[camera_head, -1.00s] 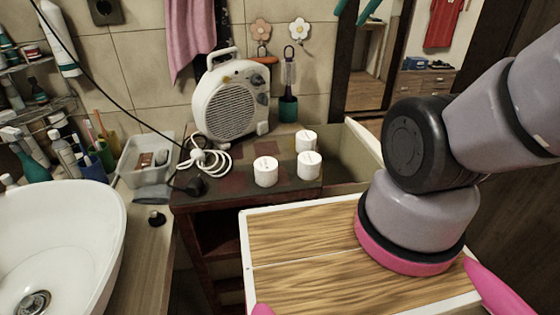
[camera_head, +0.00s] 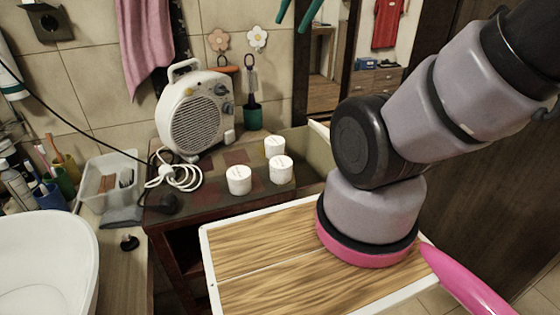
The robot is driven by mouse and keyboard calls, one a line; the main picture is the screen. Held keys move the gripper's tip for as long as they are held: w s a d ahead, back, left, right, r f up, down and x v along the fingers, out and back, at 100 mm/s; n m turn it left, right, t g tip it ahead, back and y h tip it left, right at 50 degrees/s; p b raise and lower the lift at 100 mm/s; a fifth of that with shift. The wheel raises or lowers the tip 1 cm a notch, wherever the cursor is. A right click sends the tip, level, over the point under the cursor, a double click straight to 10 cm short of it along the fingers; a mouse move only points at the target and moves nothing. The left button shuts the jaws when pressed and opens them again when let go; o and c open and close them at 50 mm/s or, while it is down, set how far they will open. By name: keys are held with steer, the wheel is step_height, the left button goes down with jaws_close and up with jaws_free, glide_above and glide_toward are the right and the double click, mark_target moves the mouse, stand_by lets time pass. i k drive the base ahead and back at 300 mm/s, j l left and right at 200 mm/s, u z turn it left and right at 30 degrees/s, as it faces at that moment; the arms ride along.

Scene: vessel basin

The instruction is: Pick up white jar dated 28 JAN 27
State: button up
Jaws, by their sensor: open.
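Three white jars stand upright and close together on the dark tiled cabinet top in the head view. One jar (camera_head: 239,181) is at the front left, one (camera_head: 281,170) at the right, and one (camera_head: 274,147) at the back. Faint marks show on them, but the dates are too small to read, so I cannot tell which is dated 28 JAN 27. My gripper is not in view. Only my arm shows, at the right, apart from the jars.
A white fan heater (camera_head: 196,112) with a coiled white cable (camera_head: 176,174) stands left of the jars. A clear plastic bin (camera_head: 108,181) and a white basin (camera_head: 45,265) are further left. A wood-grain board (camera_head: 255,240) with white edges is in front.

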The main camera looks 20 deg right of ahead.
mark_target(239, 177)
steer(key=l+u, duration=0.2)
steer(key=l, duration=0.5)
steer(key=k+l+u, duration=0.15)
steer(key=l, duration=0.5)
